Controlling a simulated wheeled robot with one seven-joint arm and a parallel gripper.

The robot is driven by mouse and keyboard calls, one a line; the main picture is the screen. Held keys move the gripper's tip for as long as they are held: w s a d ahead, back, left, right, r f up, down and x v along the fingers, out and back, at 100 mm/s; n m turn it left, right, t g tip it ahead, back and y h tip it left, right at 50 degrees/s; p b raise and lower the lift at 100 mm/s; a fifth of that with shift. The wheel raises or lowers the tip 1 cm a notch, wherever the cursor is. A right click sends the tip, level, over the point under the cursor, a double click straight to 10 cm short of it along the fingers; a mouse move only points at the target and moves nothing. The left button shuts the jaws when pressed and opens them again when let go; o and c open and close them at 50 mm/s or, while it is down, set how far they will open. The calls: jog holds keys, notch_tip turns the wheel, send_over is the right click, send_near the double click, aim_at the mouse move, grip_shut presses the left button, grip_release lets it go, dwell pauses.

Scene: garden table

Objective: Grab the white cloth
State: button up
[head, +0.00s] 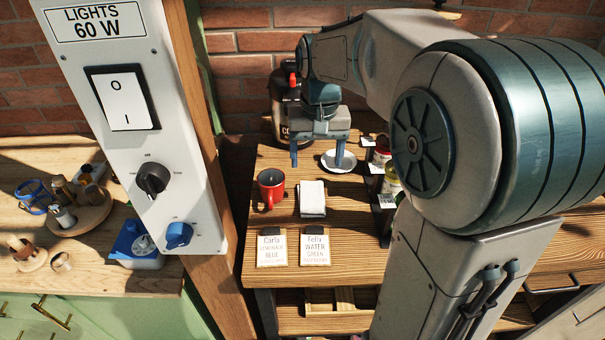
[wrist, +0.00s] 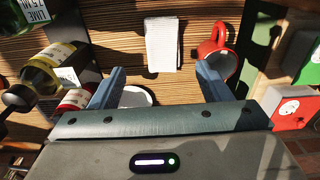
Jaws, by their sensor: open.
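The white cloth (head: 312,199) lies folded flat on the wooden table, just right of a red mug (head: 271,187). In the wrist view the cloth (wrist: 162,43) is near the top middle, beyond my fingertips, with the red mug (wrist: 217,53) to its right. My gripper (head: 317,158) is open and empty, with its fingers pointing down above the back of the table, behind the cloth. In the wrist view my gripper's two blue fingers (wrist: 160,83) are spread wide, with the cloth apart from both.
A white saucer (head: 338,161) lies under the right finger. Bottles and jars (head: 382,160) stand along the right side. Two name cards (head: 271,248) lie at the front edge. A dark container (head: 287,110) stands behind. A switch panel (head: 130,115) rises at the left.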

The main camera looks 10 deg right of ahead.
jog(key=w, duration=0.2)
send_over(311, 193)
notch_tip(311, 193, down, 8)
jog(key=shift+d+f, duration=0.15)
jog(key=shift+f, duration=0.05)
notch_tip(311, 193, down, 5)
jog(key=shift+f+p, duration=0.1)
jog(key=shift+p, duration=0.35)
jog(key=c, duration=0.7)
